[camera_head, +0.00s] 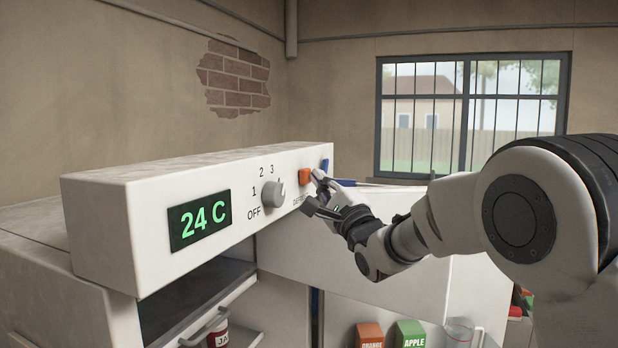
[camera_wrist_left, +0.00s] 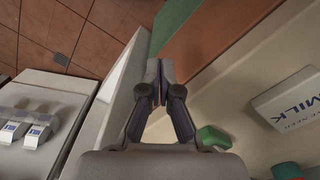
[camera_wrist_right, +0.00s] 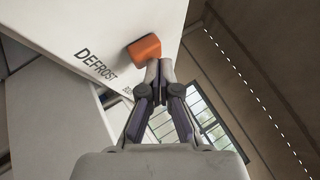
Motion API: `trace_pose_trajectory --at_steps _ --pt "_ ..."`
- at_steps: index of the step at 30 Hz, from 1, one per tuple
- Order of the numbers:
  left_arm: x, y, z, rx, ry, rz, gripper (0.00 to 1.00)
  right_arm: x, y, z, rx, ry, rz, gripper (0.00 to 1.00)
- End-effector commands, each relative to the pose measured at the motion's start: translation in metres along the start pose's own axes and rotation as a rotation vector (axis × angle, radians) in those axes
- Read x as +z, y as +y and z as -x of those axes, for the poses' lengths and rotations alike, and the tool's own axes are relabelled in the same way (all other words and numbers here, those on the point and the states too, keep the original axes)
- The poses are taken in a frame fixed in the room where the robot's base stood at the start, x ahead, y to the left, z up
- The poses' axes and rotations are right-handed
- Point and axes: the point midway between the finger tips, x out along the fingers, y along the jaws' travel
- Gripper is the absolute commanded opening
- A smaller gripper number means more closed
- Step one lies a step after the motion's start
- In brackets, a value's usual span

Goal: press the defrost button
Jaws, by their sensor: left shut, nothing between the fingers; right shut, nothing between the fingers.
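The orange defrost button (camera_head: 305,175) sits on the white control panel (camera_head: 150,215), to the right of the grey dial. In the right wrist view the orange button (camera_wrist_right: 144,48) is beside the printed word DEFROST. My right gripper (camera_head: 314,190) is shut and empty, its fingertips very close to the button. In the right wrist view my right gripper's fingertips (camera_wrist_right: 158,66) are just below and right of the button; I cannot tell whether they touch it. My left gripper (camera_wrist_left: 158,72) is shut and empty in the left wrist view, and is not visible in the head view.
A grey dial (camera_head: 271,190) and a green 24 C display (camera_head: 199,219) are on the panel. Below are an open compartment with a jar (camera_head: 218,334) and orange and apple cartons (camera_head: 410,333). A milk carton (camera_wrist_left: 290,104) shows near my left gripper.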

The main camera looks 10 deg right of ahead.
Motion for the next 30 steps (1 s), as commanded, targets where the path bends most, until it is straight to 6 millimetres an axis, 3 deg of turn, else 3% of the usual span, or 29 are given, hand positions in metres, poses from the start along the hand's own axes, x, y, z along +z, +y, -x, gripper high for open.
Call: trace_pose_trajectory --at_steps 30 --pt "0.0 0.0 -0.0006 0.0 0.0 0.0 0.0 0.0013 0.0018 -0.0018 0.0 0.0 0.0 0.0"
